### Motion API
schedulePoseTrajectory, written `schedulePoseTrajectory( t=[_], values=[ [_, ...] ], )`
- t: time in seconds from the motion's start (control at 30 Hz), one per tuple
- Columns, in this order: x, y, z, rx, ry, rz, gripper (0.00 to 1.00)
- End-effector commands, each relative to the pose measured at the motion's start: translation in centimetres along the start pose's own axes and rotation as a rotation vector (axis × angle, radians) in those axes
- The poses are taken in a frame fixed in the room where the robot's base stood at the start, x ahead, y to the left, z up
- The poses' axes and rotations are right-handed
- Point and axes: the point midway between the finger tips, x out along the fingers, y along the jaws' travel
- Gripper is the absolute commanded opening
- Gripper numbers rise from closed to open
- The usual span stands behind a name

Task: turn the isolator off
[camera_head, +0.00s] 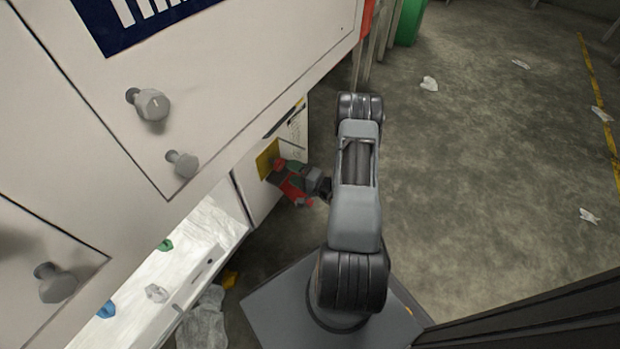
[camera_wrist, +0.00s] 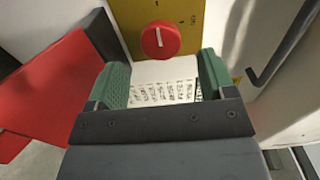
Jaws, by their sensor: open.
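The isolator is a round red knob (camera_wrist: 160,40) with a white line on its face, mounted on a yellow plate (camera_wrist: 193,45). The line stands nearly upright in the wrist view. My gripper (camera_wrist: 163,80) is open, with its green fingertips apart to the left and right of the knob and a little below it in that picture. Nothing is between the fingertips, and they do not appear to touch the knob. In the head view the yellow plate (camera_head: 266,158) shows on the white cabinet side, with my gripper (camera_head: 281,170) close in front, largely hiding the knob.
A white machine with grey round knobs (camera_head: 152,104) fills the left. An open tray (camera_head: 215,222) below holds small coloured scraps. A dark bent handle (camera_wrist: 275,55) is right of the plate.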

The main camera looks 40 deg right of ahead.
Motion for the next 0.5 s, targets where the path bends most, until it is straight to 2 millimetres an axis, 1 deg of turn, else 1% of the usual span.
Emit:
schedulePoseTrajectory(
  t=[0.03,0.2,0.33,0.5],
  values=[
    [-1.2,-0.2,-0.1,0.003,0.006,0.001,0.76],
    [-4.2,-0.2,-0.1,0.003,0.005,0.000,0.76],
    [-5.8,-0.1,0.0,0.001,0.003,0.000,0.76],
    [-6.9,0.0,0.0,0.000,0.000,0.000,0.76]
  ],
)
